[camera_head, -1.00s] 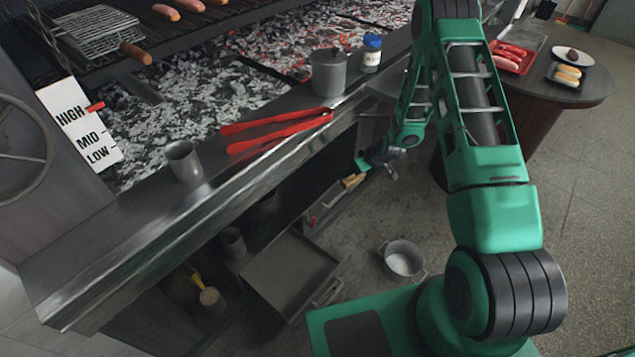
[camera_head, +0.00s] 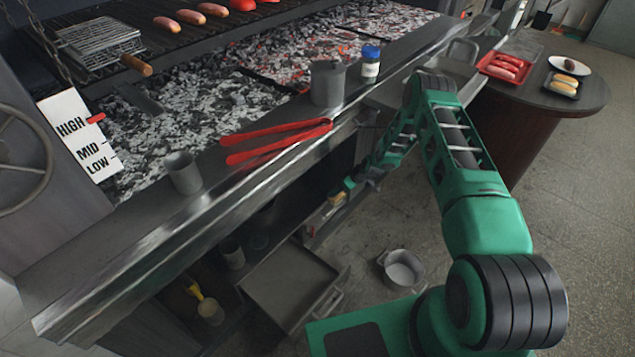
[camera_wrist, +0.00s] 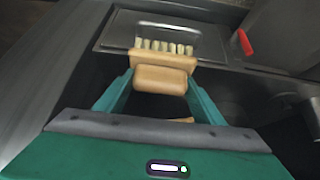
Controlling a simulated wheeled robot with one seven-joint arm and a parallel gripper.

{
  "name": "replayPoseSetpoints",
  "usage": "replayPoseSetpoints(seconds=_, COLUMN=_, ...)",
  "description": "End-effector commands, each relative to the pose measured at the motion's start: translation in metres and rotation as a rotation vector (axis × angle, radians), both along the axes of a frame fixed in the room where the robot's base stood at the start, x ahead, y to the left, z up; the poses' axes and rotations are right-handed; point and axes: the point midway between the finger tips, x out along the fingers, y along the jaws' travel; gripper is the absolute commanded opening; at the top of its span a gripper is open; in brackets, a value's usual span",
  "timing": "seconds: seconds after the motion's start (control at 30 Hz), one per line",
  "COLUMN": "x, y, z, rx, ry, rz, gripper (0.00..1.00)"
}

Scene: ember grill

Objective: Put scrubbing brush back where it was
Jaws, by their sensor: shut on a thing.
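The scrubbing brush (camera_wrist: 163,79) has a tan wooden body and a row of pale bristles on its far side in the wrist view. My gripper (camera_wrist: 160,84) is shut on its wooden body, with one teal finger at each side. In the head view the brush (camera_head: 336,199) is small, at the end of my arm, by the opening of the dark lower shelf (camera_head: 312,222) under the grill counter. In the wrist view a flat grey surface lies just beyond the bristles. I cannot tell whether the brush touches it.
A grey tray (camera_head: 262,281) sticks out low to the left of my gripper. A metal pot (camera_head: 402,268) stands on the floor to the right. The counter edge (camera_head: 190,235) runs above the shelf. Red tongs (camera_head: 275,133) lie on the counter. A red part (camera_wrist: 244,42) shows at right in the wrist view.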

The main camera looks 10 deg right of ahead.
Motion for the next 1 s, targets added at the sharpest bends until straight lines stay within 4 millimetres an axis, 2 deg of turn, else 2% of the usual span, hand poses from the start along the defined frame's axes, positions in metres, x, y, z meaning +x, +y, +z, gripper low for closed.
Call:
replayPoseSetpoints(seconds=0.1, x=0.023, y=0.018, z=0.0, rx=0.001, ry=-0.002, rz=0.002, gripper=0.38)
replayPoseSetpoints(seconds=0.3, x=0.051, y=0.038, z=0.0, rx=0.0, ry=-0.001, rz=0.001, gripper=0.38)
replayPoseSetpoints(seconds=0.53, x=0.064, y=0.048, z=0.0, rx=0.0, ry=-0.001, rz=0.002, gripper=0.38)
replayPoseSetpoints(seconds=0.73, x=0.088, y=0.066, z=0.0, rx=0.001, ry=-0.002, rz=0.001, gripper=0.38)
replayPoseSetpoints(seconds=0.83, x=0.085, y=0.064, z=-0.012, rx=0.0, ry=0.003, rz=-0.001, gripper=0.38)
replayPoseSetpoints(seconds=1.0, x=0.086, y=0.064, z=-0.015, rx=0.0, ry=0.0, rz=0.0, gripper=0.38)
